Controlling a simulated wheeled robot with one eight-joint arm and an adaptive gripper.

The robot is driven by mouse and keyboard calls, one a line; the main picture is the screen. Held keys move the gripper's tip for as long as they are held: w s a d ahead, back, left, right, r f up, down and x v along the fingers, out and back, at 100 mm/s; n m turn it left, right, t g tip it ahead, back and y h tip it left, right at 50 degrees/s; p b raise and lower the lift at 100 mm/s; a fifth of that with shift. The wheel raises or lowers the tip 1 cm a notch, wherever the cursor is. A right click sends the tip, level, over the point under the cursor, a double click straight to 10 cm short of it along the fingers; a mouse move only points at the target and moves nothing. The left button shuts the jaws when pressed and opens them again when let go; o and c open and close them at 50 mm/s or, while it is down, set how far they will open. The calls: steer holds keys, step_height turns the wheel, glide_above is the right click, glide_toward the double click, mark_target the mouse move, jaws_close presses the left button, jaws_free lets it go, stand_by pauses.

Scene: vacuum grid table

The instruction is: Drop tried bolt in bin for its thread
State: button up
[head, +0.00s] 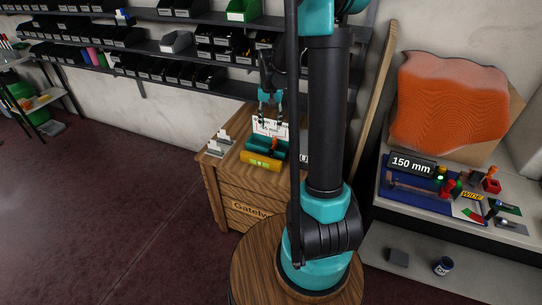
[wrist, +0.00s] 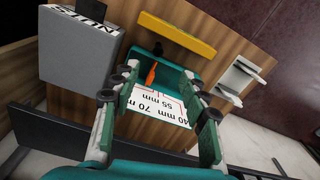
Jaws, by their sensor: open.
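My gripper (wrist: 158,100) is open with nothing between its fingers. In the head view, my gripper (head: 270,97) hangs above the wooden cabinet top. Below it is a teal tray-like piece (wrist: 202,78), which also shows in the head view (head: 262,158). A slim orange piece (wrist: 152,74), which may be the bolt, lies at the teal piece between my fingers in the picture, apart from them. Its thread cannot be told. No bin for a thread can be identified for certain.
A yellow bar (wrist: 178,34) lies beyond the teal piece. A grey box (wrist: 78,55) labelled NUTS stands left in the wrist view, and white holders (wrist: 238,80) stand right. Shelves of dark bins (head: 180,72) line the wall. A bench with a 150 mm display (head: 412,165) is at right.

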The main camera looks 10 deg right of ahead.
steer(key=w, duration=0.2)
glide_toward(271, 150)
steer(key=f, duration=0.6)
steer(key=shift+a, duration=0.3)
steer(key=shift+d+f, duration=0.15)
steer(key=shift+f, duration=1.2)
steer(key=shift+d+f, duration=0.15)
steer(key=shift+f, duration=1.2)
steer(key=shift+w, duration=0.1)
jaws_close()
